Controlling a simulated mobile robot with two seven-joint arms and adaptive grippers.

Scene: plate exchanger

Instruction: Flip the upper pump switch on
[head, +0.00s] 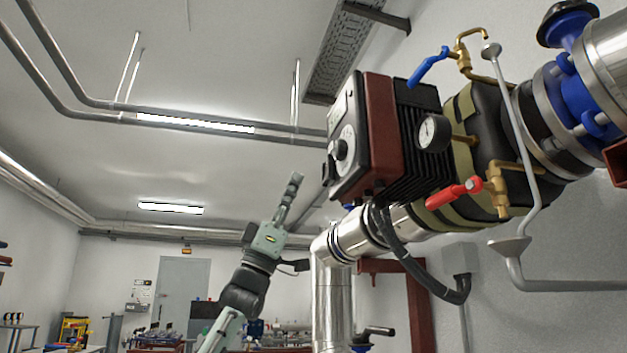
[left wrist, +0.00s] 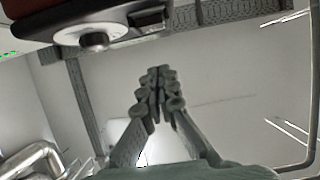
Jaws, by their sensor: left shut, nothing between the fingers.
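The upper pump (head: 375,140) has a dark red and black housing on a large pipe at the right of the head view. Its front panel carries a round grey knob (head: 342,149), and a small dark part sits below it. The knob also shows at the top left of the left wrist view (left wrist: 95,40), with a dark recessed part (left wrist: 148,20) beside it. My left gripper (head: 295,180) points up, left of and slightly below the panel, apart from it. In the left wrist view its fingertips (left wrist: 160,75) meet with nothing between them. My right gripper is out of view.
A red-handled valve (head: 455,193), a blue-handled valve (head: 428,67) and a pressure gauge (head: 433,134) are by the pump. A silver pipe (head: 333,290) stands below it. A black cable (head: 425,278) hangs underneath. The space left of the panel is open.

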